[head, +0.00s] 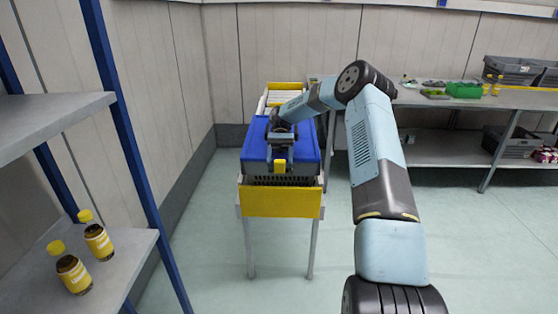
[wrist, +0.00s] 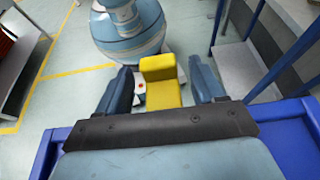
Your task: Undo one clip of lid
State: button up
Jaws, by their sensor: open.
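A dark grey crate (head: 262,181) with a blue lid (head: 256,141) stands on a narrow stand. The lid also shows along the lower edge of the wrist view (wrist: 297,130). A small yellow clip (head: 280,167) sits at the middle of the lid's near edge. My gripper (head: 280,158) is over that edge at the clip. In the wrist view the open fingers of my gripper (wrist: 163,82) stand on either side of the yellow clip (wrist: 161,82), with a gap visible on both sides. The clip's lower part is hidden.
A yellow end plate (head: 281,201) closes the stand's near end. A shelf with two yellow-capped bottles (head: 97,240) is at left. A grey bench (head: 450,97) with bins and small items stands at back right. The floor around the stand is clear.

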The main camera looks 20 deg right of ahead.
jog(key=s+a+r+t+h, duration=0.2)
jog(key=s+a+r+t, duration=0.2)
jog(key=s+r, duration=0.45)
jog(key=s+r+n+t+h, duration=0.2)
jog(key=s+r+t, duration=0.7)
jog(key=s+r, duration=0.6)
jog(key=s, duration=0.4)
jog(key=shift+d+t+h, duration=0.3)
jog(key=shift+d+h, duration=0.1)
jog(key=s+t, duration=0.1)
jog(key=s, duration=0.2)
jog(key=s+d+n+t, duration=0.1)
jog(key=s+t, duration=0.1)
jog(key=s, duration=0.1)
jog(key=s+d+t, duration=0.1)
jog(key=s, duration=0.2)
jog(key=shift+s+d+t+y, duration=0.15)
jog(key=shift+s+t+y, duration=0.15)
jog(key=shift+s, duration=0.1)
jog(key=c, duration=0.5)
jog(key=shift+s+d+f+n, duration=0.1)
jog(key=shift+s+n, duration=0.2)
jog(key=shift+s, duration=0.15)
